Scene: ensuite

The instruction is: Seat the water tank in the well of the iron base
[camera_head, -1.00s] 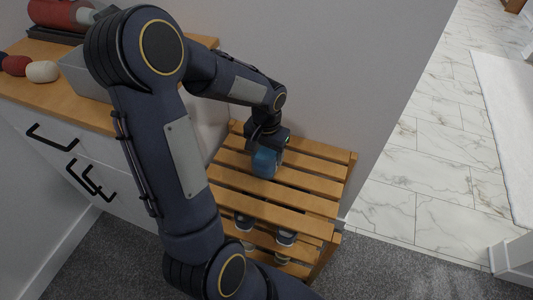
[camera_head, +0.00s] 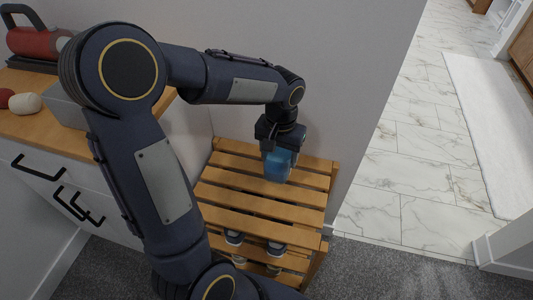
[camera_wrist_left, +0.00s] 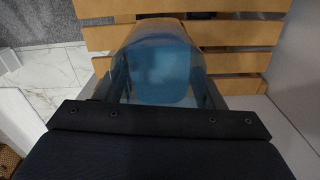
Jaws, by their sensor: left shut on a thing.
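The water tank (camera_head: 279,165) is a translucent blue container. My left gripper (camera_head: 278,148) is shut on it and holds it over the back of the slatted wooden rack, near the wall. In the left wrist view the tank (camera_wrist_left: 160,70) sits between the two fingers of my gripper (camera_wrist_left: 160,92), with the slats behind it. A red appliance with a dark handle, seemingly the iron, rests on a dark iron base (camera_head: 30,64) on the wooden counter at upper left. Its well cannot be made out. My right gripper is not in view.
The slatted rack (camera_head: 260,200) has shoes (camera_head: 234,238) on its lower level. A grey box (camera_head: 70,105) and red and white rounded objects (camera_head: 25,103) are on the counter (camera_head: 50,125). My left arm covers part of the counter. A wall stands behind the rack.

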